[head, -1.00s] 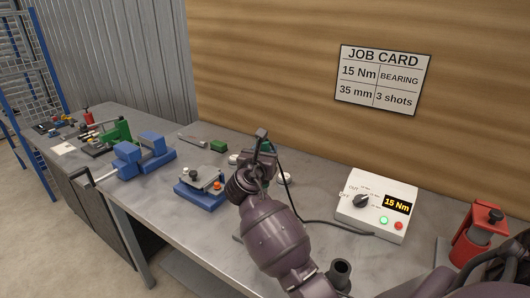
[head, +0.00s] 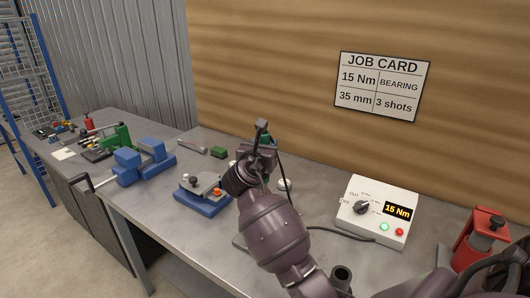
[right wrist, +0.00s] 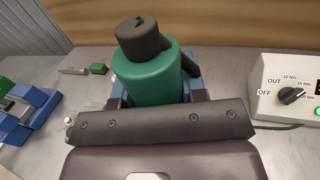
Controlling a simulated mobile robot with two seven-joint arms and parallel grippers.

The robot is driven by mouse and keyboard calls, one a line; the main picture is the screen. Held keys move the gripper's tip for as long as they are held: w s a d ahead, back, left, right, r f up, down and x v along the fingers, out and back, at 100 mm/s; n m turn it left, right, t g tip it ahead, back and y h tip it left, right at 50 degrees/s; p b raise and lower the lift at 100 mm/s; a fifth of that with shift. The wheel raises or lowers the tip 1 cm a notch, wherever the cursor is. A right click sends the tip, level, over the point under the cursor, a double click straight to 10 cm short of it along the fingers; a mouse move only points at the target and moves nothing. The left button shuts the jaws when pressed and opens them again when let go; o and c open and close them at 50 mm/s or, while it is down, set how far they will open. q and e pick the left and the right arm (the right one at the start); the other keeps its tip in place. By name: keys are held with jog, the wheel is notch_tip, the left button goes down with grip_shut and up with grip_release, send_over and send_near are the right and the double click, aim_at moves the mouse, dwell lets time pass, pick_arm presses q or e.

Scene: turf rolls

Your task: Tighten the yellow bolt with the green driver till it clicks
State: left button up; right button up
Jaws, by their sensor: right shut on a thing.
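My right gripper (head: 264,152) is shut on the green driver (right wrist: 148,78) and holds it above the bench. In the right wrist view the driver's green body and dark cap show above the gripper; its lower end is hidden. In the head view only a bit of green (head: 267,139) shows behind the fingers. A blue fixture (head: 203,204) with a grey plate, a dark knob and an orange bolt-like head (head: 217,192) stands left of the gripper, apart from it. I cannot make out a clearly yellow bolt. My left gripper is not in view.
A white control box (head: 372,222) reads 15 Nm, with its green light lit. A dark cable runs along the bench behind my arm. A blue vise (head: 140,163) stands left, a red device (head: 478,240) right. A job card (head: 381,87) hangs on the wall.

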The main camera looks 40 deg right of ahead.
aim_at(265, 135)
jog(key=shift+r, duration=1.6)
